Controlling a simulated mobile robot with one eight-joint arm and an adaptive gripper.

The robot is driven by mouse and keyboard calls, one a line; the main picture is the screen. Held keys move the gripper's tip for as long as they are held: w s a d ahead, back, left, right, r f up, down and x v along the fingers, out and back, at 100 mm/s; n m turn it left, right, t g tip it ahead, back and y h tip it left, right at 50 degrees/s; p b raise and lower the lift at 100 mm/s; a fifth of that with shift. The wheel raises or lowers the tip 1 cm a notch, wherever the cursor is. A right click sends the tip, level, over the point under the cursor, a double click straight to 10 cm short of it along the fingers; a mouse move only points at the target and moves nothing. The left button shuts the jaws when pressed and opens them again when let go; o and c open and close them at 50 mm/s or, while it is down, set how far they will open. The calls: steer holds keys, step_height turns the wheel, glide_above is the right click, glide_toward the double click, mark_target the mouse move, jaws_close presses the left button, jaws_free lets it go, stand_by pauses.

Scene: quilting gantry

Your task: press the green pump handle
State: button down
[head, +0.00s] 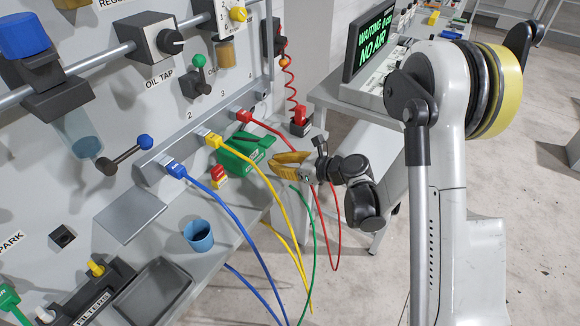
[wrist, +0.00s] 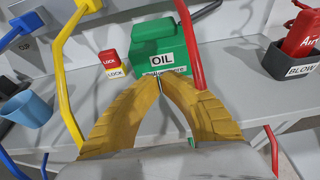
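The green pump is a box labelled OIL (wrist: 178,68) on the bench. A raised green block on top, seemingly its handle (wrist: 152,29), shows in the wrist view. My gripper (head: 273,163) has yellow ribbed fingers and is just right of the pump in the head view. In the wrist view the fingertips (wrist: 160,80) meet in front of the box's lower front, with nothing between them. They look apart from the handle, though the gap is hard to judge.
A red cable (wrist: 188,50) crosses the pump's right side; a yellow cable (wrist: 66,85) hangs to the left. A red-yellow LOCK block (wrist: 115,68) stands beside the pump. A blue cup (head: 198,236) is on the bench. A BLOW holder (wrist: 290,62) is right. A screen reads NO AIR (head: 372,48).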

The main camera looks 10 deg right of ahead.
mark_target(267, 142)
steer(key=r, duration=0.2)
steer(key=a+r, duration=0.1)
steer(key=shift+w+r+b, duration=0.3)
steer(key=shift+b, duration=0.1)
step_height(267, 142, up, 3)
steer(key=g+h+p, duration=0.2)
steer(key=p, duration=0.3)
steer(key=shift+w+a, duration=0.15)
steer(key=shift+r+p, duration=0.3)
steer(key=shift+p, duration=0.2)
steer(key=r+p, duration=0.1)
steer(key=h+p, duration=0.1)
steer(key=a+r+p, duration=0.1)
steer(key=shift+w+r+g, duration=0.3)
steer(key=shift+w+g, duration=0.1)
steer(key=shift+w+a+r+g+h+p, duration=0.25)
steer(key=shift+a+r+g+h+p, duration=0.15)
steer(key=shift+r+h+p, duration=0.25)
steer(key=shift+w+a+r+p, duration=0.3)
steer(key=shift+w+r+p, duration=0.05)
steer(key=shift+p, duration=0.15)
steer(key=shift+w+r, duration=0.1)
